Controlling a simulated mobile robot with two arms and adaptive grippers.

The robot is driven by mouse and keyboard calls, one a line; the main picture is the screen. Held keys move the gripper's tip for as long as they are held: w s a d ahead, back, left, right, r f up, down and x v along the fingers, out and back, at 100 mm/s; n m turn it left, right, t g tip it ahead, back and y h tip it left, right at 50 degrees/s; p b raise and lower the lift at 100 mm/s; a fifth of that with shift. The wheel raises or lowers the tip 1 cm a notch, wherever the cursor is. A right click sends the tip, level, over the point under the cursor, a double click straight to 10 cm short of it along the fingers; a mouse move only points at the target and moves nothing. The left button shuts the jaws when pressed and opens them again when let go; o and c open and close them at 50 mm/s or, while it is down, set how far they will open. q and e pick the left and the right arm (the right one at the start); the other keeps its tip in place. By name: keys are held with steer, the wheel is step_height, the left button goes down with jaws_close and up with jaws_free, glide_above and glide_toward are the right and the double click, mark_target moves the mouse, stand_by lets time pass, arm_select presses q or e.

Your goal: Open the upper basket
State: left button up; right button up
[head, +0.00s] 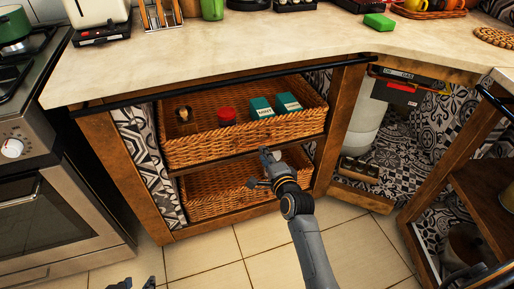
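The upper basket (190,150) is brown wicker and sits on the upper shelf under the counter. It holds a red-lidded jar (227,115), two teal boxes (262,108) and a small dark item (183,114). How far it is pulled out is hard to tell. My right gripper (259,169) is in front of the shelving, just below the upper basket's front, with its fingers spread and nothing between them. Whether it touches the basket is unclear. My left gripper (137,283) shows only its fingertips at the bottom edge, apart and empty, over the floor.
A lower wicker basket (205,199) sits beneath, partly behind my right gripper. An oven (50,215) stands at left. An open shelf cabinet (480,190) is at right. The counter (215,55) overhangs the baskets. The tiled floor in front is clear.

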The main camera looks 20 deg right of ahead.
mark_target(257, 144)
arm_select(q)
steer(key=w+d+r+t+h+b, duration=0.2)
steer(key=w+r+t, duration=0.3)
steer(key=r, duration=0.4)
steer(key=w+d+r+t+h+b, duration=0.2)
steer(key=w+d+r+t+b, duration=0.1)
steer(key=r+t, duration=0.45)
arm_select(e)
steer(key=b+x, duration=0.1)
steer(key=x, duration=0.6)
steer(key=shift+w, duration=0.15)
arm_select(q)
step_height(257, 144, up, 8)
steer(key=s+t+h, duration=0.1)
steer(key=s+t, duration=0.2)
steer(key=t, duration=0.1)
steer(key=shift+m, duration=0.4)
arm_select(e)
steer(key=shift+w, duration=0.1)
arm_select(q)
steer(key=shift+f, duration=0.1)
arm_select(e)
jaws_close()
